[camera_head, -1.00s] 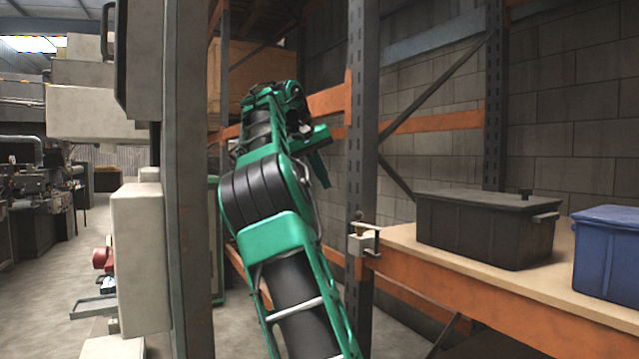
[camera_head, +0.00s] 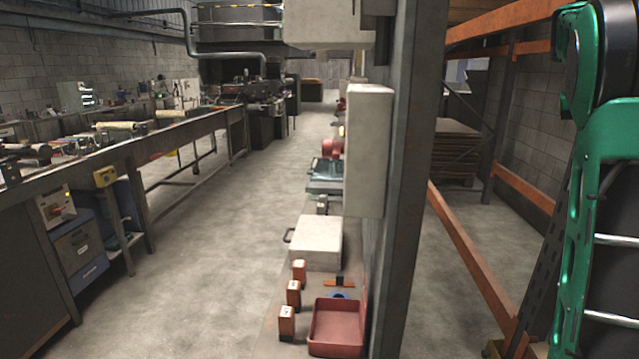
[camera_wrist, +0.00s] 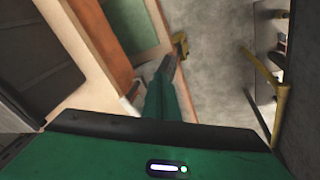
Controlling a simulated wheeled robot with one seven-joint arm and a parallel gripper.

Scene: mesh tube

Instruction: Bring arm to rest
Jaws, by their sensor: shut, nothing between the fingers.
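In the wrist view my gripper (camera_wrist: 169,64) shows as two green fingers with dark tips. They are together and nothing is between them. A yellow fixture (camera_wrist: 180,45) lies just beyond the tips in the picture; I cannot tell the gap. In the head view my green and black arm fills the right edge, and its end is out of frame.
A grey post (camera_head: 418,130) stands left of my arm, with orange rack beams (camera_head: 475,255) behind it. A red tray (camera_head: 338,327) and a white box (camera_head: 317,243) are low beside it. A long workbench (camera_head: 150,140) runs along the left. The aisle floor (camera_head: 225,240) is clear.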

